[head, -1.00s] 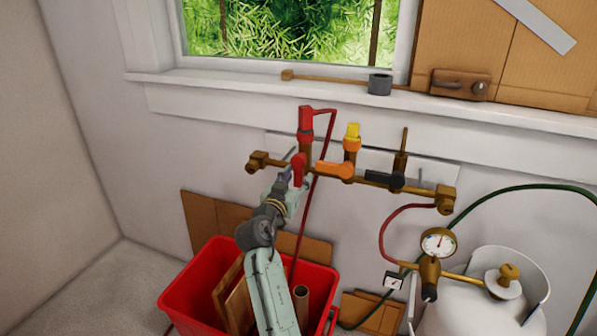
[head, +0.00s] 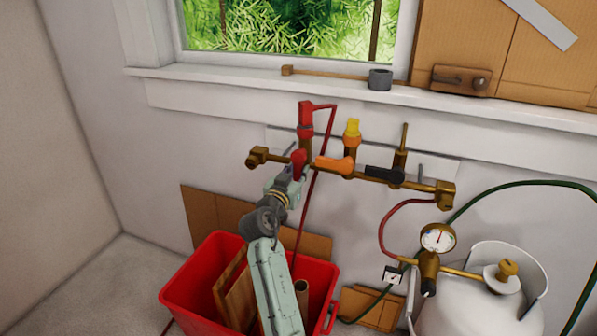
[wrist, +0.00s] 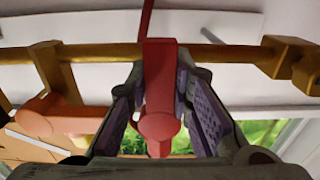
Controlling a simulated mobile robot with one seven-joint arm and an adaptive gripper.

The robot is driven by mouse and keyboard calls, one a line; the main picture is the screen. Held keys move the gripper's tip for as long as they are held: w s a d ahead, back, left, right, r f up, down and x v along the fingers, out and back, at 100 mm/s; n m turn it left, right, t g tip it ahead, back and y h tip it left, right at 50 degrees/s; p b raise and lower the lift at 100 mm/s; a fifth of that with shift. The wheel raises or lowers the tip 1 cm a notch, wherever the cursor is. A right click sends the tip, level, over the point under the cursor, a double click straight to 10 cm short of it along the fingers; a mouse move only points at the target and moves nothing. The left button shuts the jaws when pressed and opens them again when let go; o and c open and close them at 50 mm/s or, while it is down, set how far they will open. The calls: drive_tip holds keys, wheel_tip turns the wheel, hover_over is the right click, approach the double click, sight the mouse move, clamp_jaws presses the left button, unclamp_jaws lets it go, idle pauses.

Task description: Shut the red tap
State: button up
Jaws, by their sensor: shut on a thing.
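The red tap's handle (head: 299,160) is on the brass pipe (head: 415,184) below the white window sill, near the pipe's left end. It points out across the pipe, not along it. My gripper (head: 289,174) reaches up to it from below. In the wrist view the red handle (wrist: 158,85) lies between the two fingers of my gripper (wrist: 162,110), which are shut on it. The fingers and wrist hide part of the handle in the head view.
An orange handle (head: 335,164) and a black handle (head: 384,174) sit close by on the right, along the pipe. A red hose (head: 316,180) hangs just beside my gripper. A red bin (head: 190,284) stands below. A white gas cylinder (head: 460,300) stands at the right.

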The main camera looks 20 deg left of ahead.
clamp_jaws()
drive_tip(key=shift+f+b, duration=0.2)
drive_tip(key=shift+b, duration=0.45)
drive_tip(key=shift+a+f+m+b, duration=0.1)
drive_tip(key=shift+a+m+b, duration=0.2)
drive_tip(key=shift+m+b, duration=0.65)
drive_tip(key=a+r+m+b, duration=0.1)
drive_tip(key=m+b, duration=0.2)
drive_tip(key=b, duration=0.2)
drive_tip(key=a+r+m+b, duration=0.1)
drive_tip(key=m+b, duration=0.3)
drive_tip(key=b, duration=0.1)
drive_tip(key=a+m+b, duration=0.1)
drive_tip(key=m+b, duration=0.3)
drive_tip(key=b, duration=0.1)
drive_tip(key=shift+w+a+r, duration=0.1)
drive_tip(key=shift+a+r, duration=0.1)
drive_tip(key=shift+r, duration=0.2)
drive_tip(key=shift+a+r+m+b, duration=0.1)
drive_tip(key=shift+r+m+b, duration=0.35)
drive_tip(key=shift+m, duration=0.4)
drive_tip(key=shift+r+m+b, duration=0.3)
drive_tip(key=shift+m+b, duration=0.2)
drive_tip(key=shift+m, duration=0.35)
drive_tip(key=shift+a+r+m+b, duration=0.1)
drive_tip(key=shift+r+m+b, duration=0.35)
drive_tip(key=shift+m, duration=0.4)
